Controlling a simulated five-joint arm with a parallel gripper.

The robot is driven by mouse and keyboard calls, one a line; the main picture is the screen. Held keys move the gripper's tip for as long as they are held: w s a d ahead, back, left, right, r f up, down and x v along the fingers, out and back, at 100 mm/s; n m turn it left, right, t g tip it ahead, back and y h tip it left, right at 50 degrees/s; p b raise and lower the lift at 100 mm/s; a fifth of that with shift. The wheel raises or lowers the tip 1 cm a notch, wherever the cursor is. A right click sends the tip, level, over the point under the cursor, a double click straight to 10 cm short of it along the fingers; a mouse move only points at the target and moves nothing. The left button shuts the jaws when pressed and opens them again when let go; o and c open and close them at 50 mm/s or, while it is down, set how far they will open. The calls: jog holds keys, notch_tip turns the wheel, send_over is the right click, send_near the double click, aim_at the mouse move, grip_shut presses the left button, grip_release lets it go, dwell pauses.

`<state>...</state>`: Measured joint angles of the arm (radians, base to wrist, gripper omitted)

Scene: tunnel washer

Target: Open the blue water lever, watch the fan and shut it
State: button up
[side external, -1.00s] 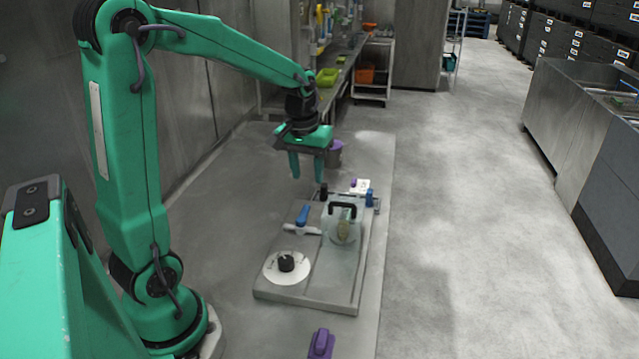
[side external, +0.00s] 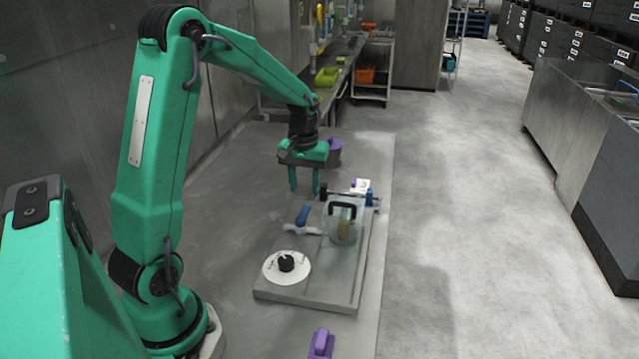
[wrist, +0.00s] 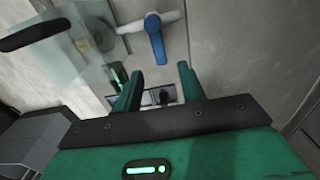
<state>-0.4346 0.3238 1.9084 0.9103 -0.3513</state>
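The blue water lever (side external: 303,215) sits on a white fitting near the left edge of the grey board (side external: 275,292). My gripper (side external: 304,190) is open and empty, a little above and behind the lever in the side view. In the wrist view the blue lever (wrist: 155,40) lies beyond the gap between my two green fingers (wrist: 158,84), apart from them. A clear box with a black handle (side external: 342,208) stands right of the lever; a yellowish part shows inside it. I cannot tell if this is the fan.
A white disc with a black knob (side external: 287,263) is at the board's front left. Blue and white parts (side external: 362,188) stand at the back edge. A purple item (side external: 321,344) lies in front, and a purple container (side external: 334,152) stands behind my gripper.

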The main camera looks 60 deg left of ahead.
aim_at(305, 209)
jog(key=shift+f, duration=2.95)
grip_shut()
